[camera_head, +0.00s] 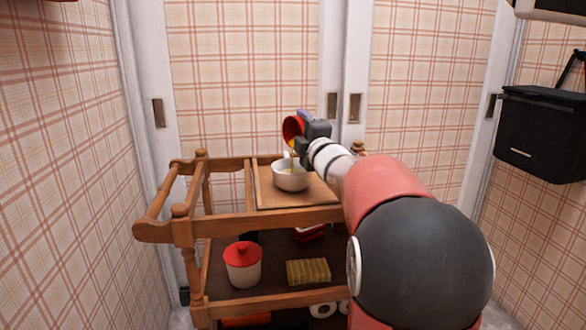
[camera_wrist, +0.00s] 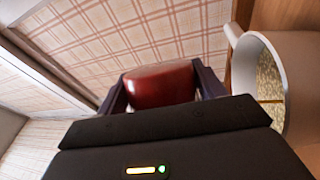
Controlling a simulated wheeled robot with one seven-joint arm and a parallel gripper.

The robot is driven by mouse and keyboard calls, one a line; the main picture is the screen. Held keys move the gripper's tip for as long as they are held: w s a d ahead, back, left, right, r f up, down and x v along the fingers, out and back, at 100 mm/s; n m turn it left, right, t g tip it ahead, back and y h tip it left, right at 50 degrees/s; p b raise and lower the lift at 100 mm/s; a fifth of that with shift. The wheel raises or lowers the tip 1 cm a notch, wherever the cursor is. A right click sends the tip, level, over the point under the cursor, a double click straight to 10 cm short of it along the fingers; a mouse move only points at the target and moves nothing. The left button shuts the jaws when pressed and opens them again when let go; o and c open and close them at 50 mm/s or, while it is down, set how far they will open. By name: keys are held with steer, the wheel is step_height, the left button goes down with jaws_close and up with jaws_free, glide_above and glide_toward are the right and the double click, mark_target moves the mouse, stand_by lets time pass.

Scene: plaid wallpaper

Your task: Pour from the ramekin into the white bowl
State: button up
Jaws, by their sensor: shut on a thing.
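The red ramekin (camera_head: 292,129) is held tilted on its side above the white bowl, its mouth facing down-left. A thin yellowish stream runs from it toward the bowl. My gripper (camera_head: 303,133) is shut on the ramekin; in the wrist view the red ramekin (camera_wrist: 158,84) sits between the two fingers. The white bowl (camera_head: 291,180) stands upright on the cart's top board, directly below the ramekin. In the wrist view the bowl (camera_wrist: 292,60) is at the right edge, with yellowish grainy contents inside.
The wooden cart (camera_head: 190,230) has a raised rail around its top. On its lower shelf are a white jar with a red lid (camera_head: 243,266) and a yellow striped block (camera_head: 308,271). A black box (camera_head: 541,130) hangs on the right wall. The top's left part is clear.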

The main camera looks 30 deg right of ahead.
steer(key=shift+s+a+r+n+t+y, duration=0.15)
steer(key=shift+a+n+t+y, duration=0.1)
steer(key=shift+n, duration=0.5)
steer(key=shift+a+r+n+t+y, duration=0.15)
steer(key=shift+a+n+y, duration=0.1)
steer(key=shift+n, duration=0.5)
steer(key=shift+a+n, duration=0.1)
steer(key=shift+n, duration=0.5)
